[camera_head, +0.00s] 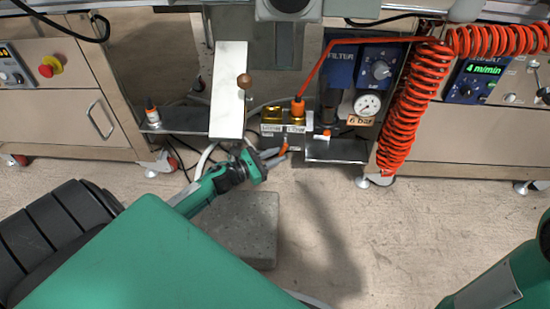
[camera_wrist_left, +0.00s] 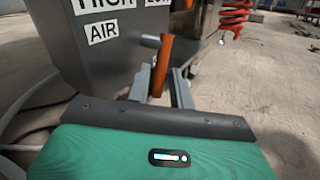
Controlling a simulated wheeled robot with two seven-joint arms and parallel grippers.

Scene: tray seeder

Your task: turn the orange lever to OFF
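The orange lever (camera_head: 284,147) hangs from the front of a small valve block (camera_head: 299,140) with brass fittings on top. In the left wrist view the lever (camera_wrist_left: 162,65) stands slightly tilted beside a grey housing labelled AIR. My left gripper (camera_head: 275,157) reaches up to the lever from below left. In the left wrist view its two grey fingers (camera_wrist_left: 161,88) stand apart, with the lever's lower end between them. I cannot tell whether either finger touches it. No OFF marking is readable. My right gripper is out of view; only my green right arm shows at lower right.
An orange coiled hose (camera_head: 413,105) hangs right of the valve, near a pressure gauge (camera_head: 367,104) and filter panel. A white panel (camera_head: 229,90) with a brown knob stands at left. A grey slab (camera_head: 247,228) lies on the floor below. Open floor is at right.

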